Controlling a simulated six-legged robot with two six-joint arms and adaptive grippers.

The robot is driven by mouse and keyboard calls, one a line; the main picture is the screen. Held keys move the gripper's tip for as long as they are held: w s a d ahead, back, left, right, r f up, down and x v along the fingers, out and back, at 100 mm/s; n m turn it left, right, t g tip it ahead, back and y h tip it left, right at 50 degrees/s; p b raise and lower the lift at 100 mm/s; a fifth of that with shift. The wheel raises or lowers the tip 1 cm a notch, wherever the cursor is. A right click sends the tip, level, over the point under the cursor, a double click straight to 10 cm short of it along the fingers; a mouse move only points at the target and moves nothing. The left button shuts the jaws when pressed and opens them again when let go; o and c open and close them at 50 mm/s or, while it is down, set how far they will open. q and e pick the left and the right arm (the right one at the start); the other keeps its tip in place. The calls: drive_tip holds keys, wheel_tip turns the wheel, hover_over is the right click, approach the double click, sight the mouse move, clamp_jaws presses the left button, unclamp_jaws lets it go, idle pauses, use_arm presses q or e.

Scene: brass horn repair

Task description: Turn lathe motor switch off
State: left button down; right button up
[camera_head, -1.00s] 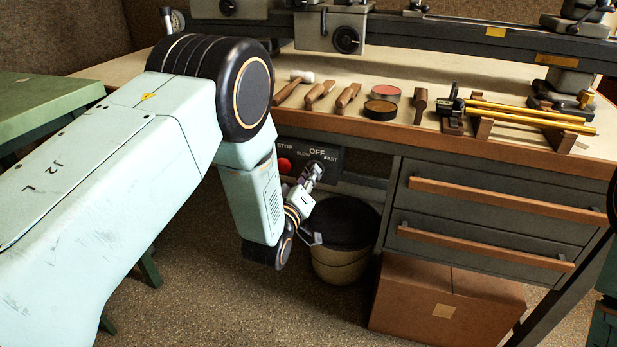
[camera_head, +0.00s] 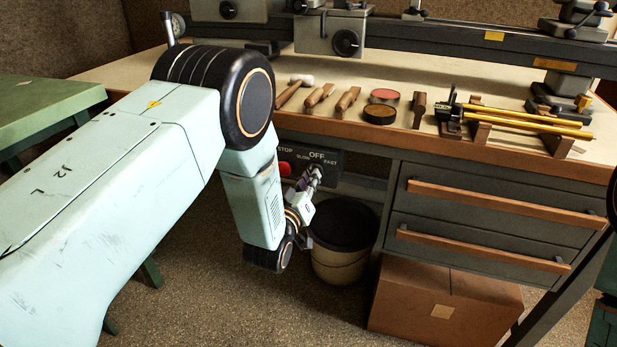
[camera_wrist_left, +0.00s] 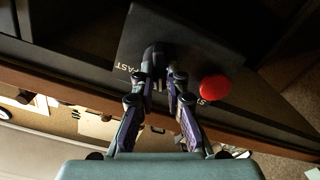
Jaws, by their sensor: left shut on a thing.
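The lathe motor switch panel (camera_head: 335,160) is a dark box under the bench's front edge, lettered STOP, SLOW, OFF and FAST. My left gripper (camera_head: 314,176) reaches it from below and covers most of the knob. In the left wrist view the panel (camera_wrist_left: 190,30) is seen turned over, and the black switch knob (camera_wrist_left: 154,54) sits between the fingertips of my left gripper (camera_wrist_left: 160,78), which is shut on it. Which mark the knob points to I cannot tell. The red stop button (camera_head: 285,168) is left of the gripper; it also shows in the wrist view (camera_wrist_left: 215,88).
Above the panel, the bench top (camera_head: 440,75) holds wooden-handled tools (camera_head: 320,94), two round tins (camera_head: 379,110) and brass tubes (camera_head: 520,115). A bin (camera_head: 343,240) stands just below the gripper. Drawers (camera_head: 480,225) and a brown box (camera_head: 445,305) are to the right.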

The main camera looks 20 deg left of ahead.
use_arm(q)
drive_tip(key=shift+d+m+p, duration=0.1)
drive_tip(key=shift+m+p, duration=0.55)
drive_tip(key=shift+m, duration=1.65)
drive_tip(key=c, duration=1.4)
unclamp_jaws()
drive_tip(key=shift+o, duration=0.2)
drive_tip(key=shift+s, duration=0.15)
drive_tip(key=s, duration=1.1)
drive_tip(key=shift+s+a, duration=0.2)
drive_tip(key=shift+s, duration=0.2)
